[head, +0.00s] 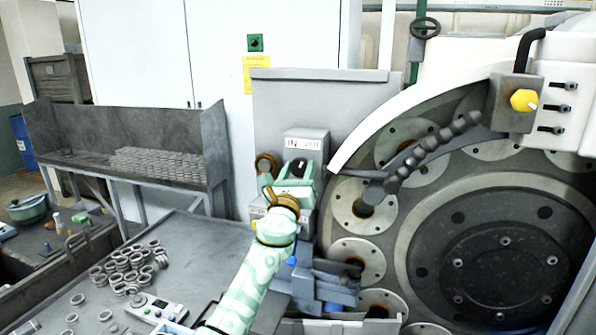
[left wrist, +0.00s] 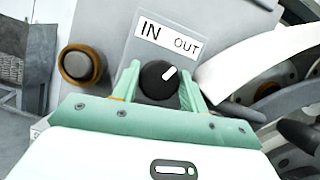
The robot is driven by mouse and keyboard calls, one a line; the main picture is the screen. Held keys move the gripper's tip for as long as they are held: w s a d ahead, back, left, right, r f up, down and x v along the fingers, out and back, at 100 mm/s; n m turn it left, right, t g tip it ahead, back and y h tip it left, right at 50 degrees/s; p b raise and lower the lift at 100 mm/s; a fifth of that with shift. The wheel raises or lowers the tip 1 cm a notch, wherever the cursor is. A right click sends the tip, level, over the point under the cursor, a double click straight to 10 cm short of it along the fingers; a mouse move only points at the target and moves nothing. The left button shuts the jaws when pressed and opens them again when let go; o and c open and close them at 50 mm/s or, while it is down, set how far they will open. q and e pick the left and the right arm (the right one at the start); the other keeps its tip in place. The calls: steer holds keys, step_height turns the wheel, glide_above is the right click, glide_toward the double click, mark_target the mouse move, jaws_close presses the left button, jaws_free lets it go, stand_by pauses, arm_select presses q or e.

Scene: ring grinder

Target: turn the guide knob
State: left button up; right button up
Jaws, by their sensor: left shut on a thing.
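The guide knob (left wrist: 158,82) is black with a white pointer line and sits on a grey box below a label (left wrist: 168,38) reading IN and OUT. In the left wrist view its pointer leans up and to the right, toward OUT. My left gripper (left wrist: 157,84) has a finger on each side of the knob and is shut on it. In the head view my left gripper (head: 297,168) is at the grey box (head: 306,136), and its hand hides most of the knob. My right gripper is not in view.
A round brass-rimmed button (left wrist: 82,66) is left of the knob. The large grinder wheel (head: 500,260) with ring holes and a segmented hose (head: 435,148) stand to the right. Metal rings (head: 128,265) lie on the grey table (head: 195,240). A yellow knob (head: 523,100) is at upper right.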

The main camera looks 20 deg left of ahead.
arm_select(q)
steer(key=n+y, duration=0.2)
steer(key=n, duration=0.2)
steer(key=n+g+y, duration=0.1)
steer(key=n+y, duration=0.1)
steer(key=n, duration=0.3)
steer(key=shift+d+g, duration=0.1)
steer(key=shift+g, duration=0.2)
steer(key=n+g, duration=0.1)
steer(key=n, duration=0.2)
steer(key=n+g+y+p, duration=0.1)
steer(key=n, duration=0.2)
steer(key=shift+n+y, duration=0.3)
steer(key=shift+f, duration=0.1)
steer(key=o, duration=0.9)
steer(key=shift+o, duration=0.2)
